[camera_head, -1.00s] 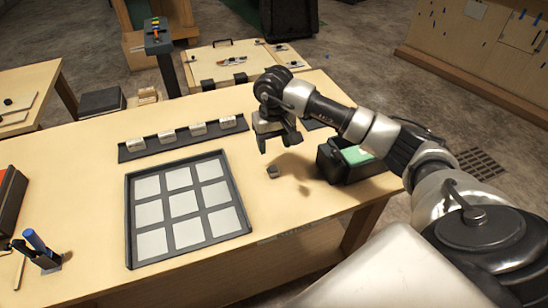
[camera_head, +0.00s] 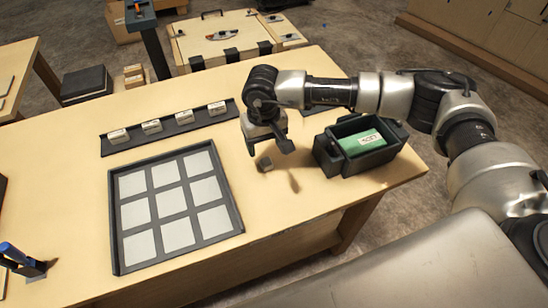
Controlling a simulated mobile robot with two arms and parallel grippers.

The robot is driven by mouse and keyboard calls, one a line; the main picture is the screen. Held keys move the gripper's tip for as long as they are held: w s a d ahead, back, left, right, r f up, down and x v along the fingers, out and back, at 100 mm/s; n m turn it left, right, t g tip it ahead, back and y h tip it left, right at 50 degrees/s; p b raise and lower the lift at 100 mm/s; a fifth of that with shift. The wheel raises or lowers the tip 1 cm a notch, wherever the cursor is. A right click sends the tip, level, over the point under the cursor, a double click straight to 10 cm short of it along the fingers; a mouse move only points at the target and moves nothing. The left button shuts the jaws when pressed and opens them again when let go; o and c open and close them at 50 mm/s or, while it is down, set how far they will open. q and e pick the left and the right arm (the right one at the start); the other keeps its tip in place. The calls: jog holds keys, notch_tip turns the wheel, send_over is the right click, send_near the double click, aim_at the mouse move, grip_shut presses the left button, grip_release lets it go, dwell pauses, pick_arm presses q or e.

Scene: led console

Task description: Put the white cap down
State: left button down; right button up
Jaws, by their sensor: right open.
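My right gripper (camera_head: 268,150) is open over the table, right of the tray, with its fingers pointing down. A small grey block (camera_head: 264,163) shows just below and between its fingertips, seemingly on the table. I cannot tell whether this is the white cap, or whether the fingers touch it. Several small whitish blocks stand in a dark rack (camera_head: 170,131) behind the tray. The dark tray (camera_head: 115,215) holds a grid of flat white squares (camera_head: 178,233). My left gripper is not in view.
A dark open bin (camera_head: 328,160) holding a green labelled box (camera_head: 362,142) stands close right of my right gripper. A holder with a blue-handled tool (camera_head: 20,257) is at the left front. The wooden table (camera_head: 285,215) is bare in front of the gripper.

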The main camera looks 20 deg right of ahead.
aim_at(267, 162)
notch_tip(267, 162, down, 2)
jog(key=shift+s+f, duration=0.1)
jog(key=shift+f, duration=0.3)
jog(key=f+p, duration=0.1)
jog(key=f, duration=0.1)
jog(key=f+p, duration=0.1)
jog(key=f, duration=0.1)
jog(key=shift+w+d+f, duration=0.15)
jog(key=shift+w+d, duration=0.05)
jog(key=shift+f+p, duration=0.3)
jog(key=shift+f, duration=0.2)
jog(key=c, duration=0.5)
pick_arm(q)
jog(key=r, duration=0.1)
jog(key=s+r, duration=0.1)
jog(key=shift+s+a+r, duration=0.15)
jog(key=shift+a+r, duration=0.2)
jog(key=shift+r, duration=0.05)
pick_arm(e)
jog(key=c, duration=0.6)
jog(key=shift+o, duration=0.2)
